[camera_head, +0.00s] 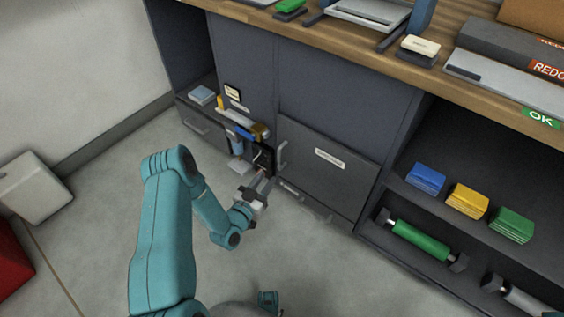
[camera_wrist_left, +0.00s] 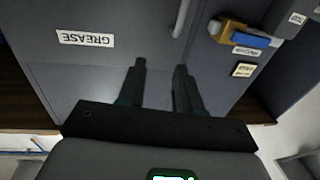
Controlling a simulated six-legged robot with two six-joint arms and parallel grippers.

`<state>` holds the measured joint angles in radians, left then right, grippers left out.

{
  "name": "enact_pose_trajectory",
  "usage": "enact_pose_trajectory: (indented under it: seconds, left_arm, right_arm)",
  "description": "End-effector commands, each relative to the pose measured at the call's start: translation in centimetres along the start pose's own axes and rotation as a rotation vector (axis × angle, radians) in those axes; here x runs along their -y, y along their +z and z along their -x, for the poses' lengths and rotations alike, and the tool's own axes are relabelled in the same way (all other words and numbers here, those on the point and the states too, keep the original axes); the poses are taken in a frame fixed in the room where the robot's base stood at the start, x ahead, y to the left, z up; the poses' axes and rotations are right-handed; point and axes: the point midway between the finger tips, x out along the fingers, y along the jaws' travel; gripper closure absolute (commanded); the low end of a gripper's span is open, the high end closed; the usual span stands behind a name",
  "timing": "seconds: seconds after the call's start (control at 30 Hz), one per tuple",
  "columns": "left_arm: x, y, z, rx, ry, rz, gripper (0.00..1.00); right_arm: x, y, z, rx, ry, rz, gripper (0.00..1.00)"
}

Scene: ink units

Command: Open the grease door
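The grease door (camera_head: 325,180) is a dark grey cabinet panel below the wooden worktop, and it looks shut. A pale label is on it in the head view; in the wrist view the grease door (camera_wrist_left: 75,75) shows the word GREASE upside down. Its upright bar handle (camera_head: 282,156) is at the door's left edge; the handle (camera_wrist_left: 182,18) also shows at the top of the wrist view. My left gripper (camera_head: 264,166) is in front of the cabinet, just left of the handle. Its fingers (camera_wrist_left: 161,68) are apart and empty, with the handle beyond their tips.
Left of the door, a yellow and blue latch-like fitting (camera_head: 243,130) sticks out of the cabinet. Right of it, an open shelf holds blue, yellow and green stacks (camera_head: 467,199) above a green roller (camera_head: 420,240). The worktop (camera_head: 300,32) overhangs.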

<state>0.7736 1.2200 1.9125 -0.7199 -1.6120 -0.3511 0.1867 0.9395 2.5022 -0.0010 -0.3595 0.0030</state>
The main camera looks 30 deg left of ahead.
Motion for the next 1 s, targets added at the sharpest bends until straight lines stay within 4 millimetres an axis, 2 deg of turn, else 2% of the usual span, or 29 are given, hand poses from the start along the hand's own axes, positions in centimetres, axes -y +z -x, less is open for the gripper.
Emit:
enact_pose_trajectory:
  seconds: [0.03, 0.13, 0.27, 0.37, 0.47, 0.8, 1.0]
  left_arm:
    - [0.5, 1.8, 0.5, 0.008, -0.013, 0.002, 0.66]
    - [1.4, 3.2, 1.3, 0.020, -0.032, 0.005, 0.66]
    - [2.1, 4.1, 1.7, 0.026, -0.048, 0.004, 0.66]
    - [2.2, 4.2, 1.0, 0.025, -0.051, 0.003, 0.66]
    - [2.2, 4.2, -0.6, 0.023, -0.049, 0.001, 0.66]
    - [2.4, 4.5, -9.0, 0.022, -0.049, 0.002, 0.66]
    - [2.6, 4.6, -12.8, 0.023, -0.051, 0.004, 0.66]
  right_arm:
    - [-0.5, 0.0, -1.3, 0.000, 0.000, 0.000, 0.57]
    - [-0.8, 0.0, -2.1, -0.001, 0.000, -0.001, 0.57]
    - [-1.0, -0.1, -2.7, -0.001, 0.000, -0.001, 0.57]
    - [-1.1, -0.1, -2.9, -0.002, 0.000, -0.002, 0.57]
    - [-1.3, -0.2, -3.3, -0.005, 0.000, -0.005, 0.57]
    - [-2.5, -0.8, -5.5, -0.021, 0.002, -0.020, 0.57]
    - [-3.0, -1.4, -6.6, -0.037, 0.003, -0.023, 0.57]
